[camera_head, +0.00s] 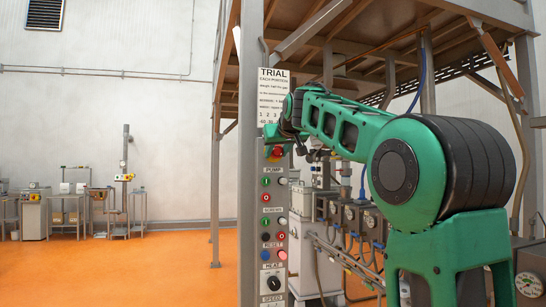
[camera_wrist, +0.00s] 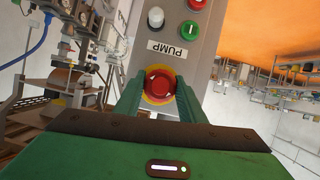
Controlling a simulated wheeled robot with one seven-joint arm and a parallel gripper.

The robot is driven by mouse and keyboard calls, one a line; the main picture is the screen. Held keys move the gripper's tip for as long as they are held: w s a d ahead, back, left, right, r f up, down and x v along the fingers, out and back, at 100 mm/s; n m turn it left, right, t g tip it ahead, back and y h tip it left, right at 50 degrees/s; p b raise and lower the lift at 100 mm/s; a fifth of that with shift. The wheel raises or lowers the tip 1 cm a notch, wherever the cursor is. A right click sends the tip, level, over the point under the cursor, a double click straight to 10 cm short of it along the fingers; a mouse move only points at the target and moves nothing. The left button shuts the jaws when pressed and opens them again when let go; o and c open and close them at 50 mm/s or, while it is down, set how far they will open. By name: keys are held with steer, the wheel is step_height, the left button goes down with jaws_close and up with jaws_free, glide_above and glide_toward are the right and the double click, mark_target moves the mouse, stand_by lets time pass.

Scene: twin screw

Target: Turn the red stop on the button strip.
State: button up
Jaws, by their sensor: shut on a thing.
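The red stop (camera_wrist: 159,84) is a round red mushroom button on a yellow ring at the end of the grey button strip (camera_wrist: 184,48). In the wrist view my gripper (camera_wrist: 159,88) has its two green fingers on either side of the stop, shut on it. In the head view the stop (camera_head: 277,151) shows small at the top of the strip (camera_head: 273,220), below my green wrist. The fingertips are hard to make out there.
Below the stop, the strip carries a PUMP label (camera_wrist: 174,50), a white lamp (camera_wrist: 156,17) and green and red buttons. A TRIAL notice (camera_head: 272,95) hangs above on the grey post. Machinery with gauges and hoses (camera_head: 360,220) stands right of the strip. Orange floor (camera_head: 120,265) lies open at left.

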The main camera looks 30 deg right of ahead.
steer(key=m+t+y, duration=0.1)
steer(key=m+y, duration=0.2)
steer(key=m, duration=0.1)
stand_by(0.5)
stand_by(0.5)
steer(key=o, duration=1)
steer(key=shift+o, duration=0.2)
steer(key=shift+s, duration=0.1)
steer(key=v, duration=1)
steer(key=shift+s, duration=0.25)
steer(key=shift+a, duration=0.1)
